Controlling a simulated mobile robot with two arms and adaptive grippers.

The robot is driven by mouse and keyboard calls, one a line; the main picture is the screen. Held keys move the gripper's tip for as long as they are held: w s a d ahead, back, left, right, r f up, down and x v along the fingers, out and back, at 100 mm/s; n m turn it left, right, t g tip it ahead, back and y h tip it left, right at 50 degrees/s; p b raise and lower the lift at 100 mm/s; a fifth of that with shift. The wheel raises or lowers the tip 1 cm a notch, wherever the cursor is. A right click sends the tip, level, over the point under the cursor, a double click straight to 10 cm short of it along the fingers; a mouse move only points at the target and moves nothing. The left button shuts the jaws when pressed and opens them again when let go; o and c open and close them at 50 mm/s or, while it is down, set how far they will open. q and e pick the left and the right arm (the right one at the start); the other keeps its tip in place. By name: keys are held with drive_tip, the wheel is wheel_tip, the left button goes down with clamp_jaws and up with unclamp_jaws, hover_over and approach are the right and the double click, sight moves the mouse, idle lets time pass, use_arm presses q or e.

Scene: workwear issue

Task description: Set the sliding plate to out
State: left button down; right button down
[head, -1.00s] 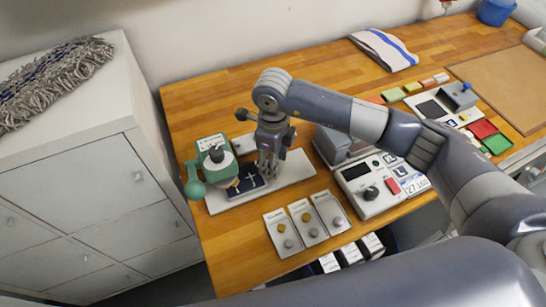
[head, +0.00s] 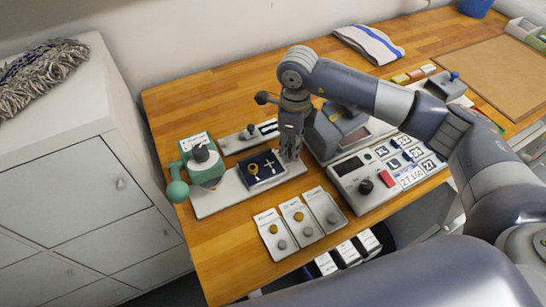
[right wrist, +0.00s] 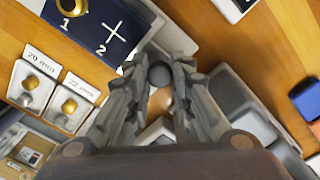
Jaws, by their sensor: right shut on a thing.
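The sliding plate (head: 256,180) is dark blue, with a gold ring at place 1 and a white cross at place 2. It lies on a long white base (head: 219,201), to the right of the green press (head: 205,163) and clear of the press head. My right gripper (head: 290,156) points down at the plate's right end. In the right wrist view its fingers (right wrist: 160,82) are closed about a dark round knob (right wrist: 160,74), and the plate (right wrist: 95,28) shows beyond them at upper left. My left gripper is not in view.
Several small cards with gold and grey buttons (head: 299,223) lie in front of the base. A white strip with a knob (head: 240,142) lies behind. A control box (head: 367,187) and a grey machine (head: 340,130) stand close on the right.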

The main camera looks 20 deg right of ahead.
drive_tip(key=shift+w+d+r, duration=0.1)
drive_tip(key=shift+d, duration=0.05)
drive_tip(key=c, duration=1.6)
unclamp_jaws()
drive_tip(key=shift+d, duration=0.1)
drive_tip(key=shift+c, duration=0.2)
drive_tip(key=shift+o, duration=1.4)
drive_tip(key=shift+d, duration=0.1)
drive_tip(key=shift+r, duration=0.45)
wheel_tip(320, 180, up, 11)
